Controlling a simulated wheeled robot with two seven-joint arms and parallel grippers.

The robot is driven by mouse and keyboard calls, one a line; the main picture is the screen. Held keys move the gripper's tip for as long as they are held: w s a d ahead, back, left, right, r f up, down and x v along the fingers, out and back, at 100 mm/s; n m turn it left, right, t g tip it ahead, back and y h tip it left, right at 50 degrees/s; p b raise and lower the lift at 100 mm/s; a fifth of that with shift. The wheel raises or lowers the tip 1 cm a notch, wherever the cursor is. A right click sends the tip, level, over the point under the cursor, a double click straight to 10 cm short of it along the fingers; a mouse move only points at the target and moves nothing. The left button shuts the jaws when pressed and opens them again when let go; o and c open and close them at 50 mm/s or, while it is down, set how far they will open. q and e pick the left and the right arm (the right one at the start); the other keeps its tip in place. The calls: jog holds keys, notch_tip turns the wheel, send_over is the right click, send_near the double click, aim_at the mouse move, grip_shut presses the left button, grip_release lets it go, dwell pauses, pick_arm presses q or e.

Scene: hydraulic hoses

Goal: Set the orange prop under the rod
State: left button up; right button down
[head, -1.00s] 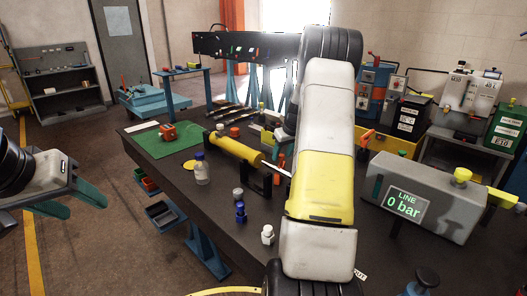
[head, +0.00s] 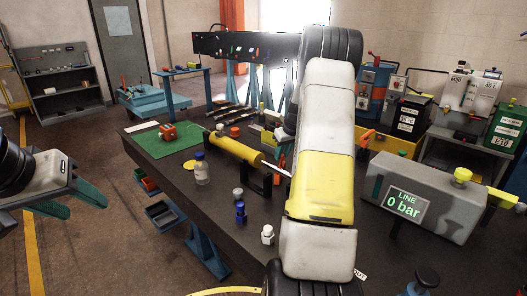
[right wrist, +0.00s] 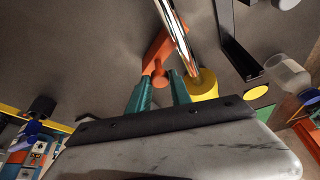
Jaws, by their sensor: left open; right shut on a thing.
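The orange prop (right wrist: 154,56) shows in the right wrist view, beside and partly behind the shiny rod (right wrist: 176,28). My right gripper (right wrist: 159,84) is shut on the prop's round knob. I cannot tell if the prop touches the rod. The rod runs out of the yellow cylinder (head: 236,149), which lies on black supports on the bench. In the head view my right arm hides most of the rod, the right gripper and the prop; a bit of orange (head: 279,163) shows at the arm's left edge. My left gripper (head: 88,203) is open and empty, left of the bench.
A bottle (head: 202,170), a blue fitting (head: 240,212) and a white fitting (head: 267,235) stand on the dark bench before the cylinder. A green mat (head: 162,146) lies at the left end. A grey box reading "LINE 0 bar" (head: 440,202) stands at right.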

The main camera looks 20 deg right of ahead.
dwell(0.9)
jog(key=shift+w+a+m+h, duration=0.25)
jog(key=shift+m+h, duration=0.1)
jog(key=shift+m, duration=0.55)
jog(key=shift+w+a+m+h, duration=0.1)
jog(key=shift+a+m+h, duration=0.2)
jog(key=shift+m, duration=0.6)
jog(key=shift+w+m+h, duration=0.25)
jog(key=shift+m+h, duration=0.2)
jog(key=shift+m, duration=0.55)
jog(key=shift+a, duration=0.1)
jog(key=c, duration=1.2)
grip_release()
jog(key=shift+r, duration=0.1)
jog(key=v, duration=0.7)
jog(key=shift+r, duration=0.35)
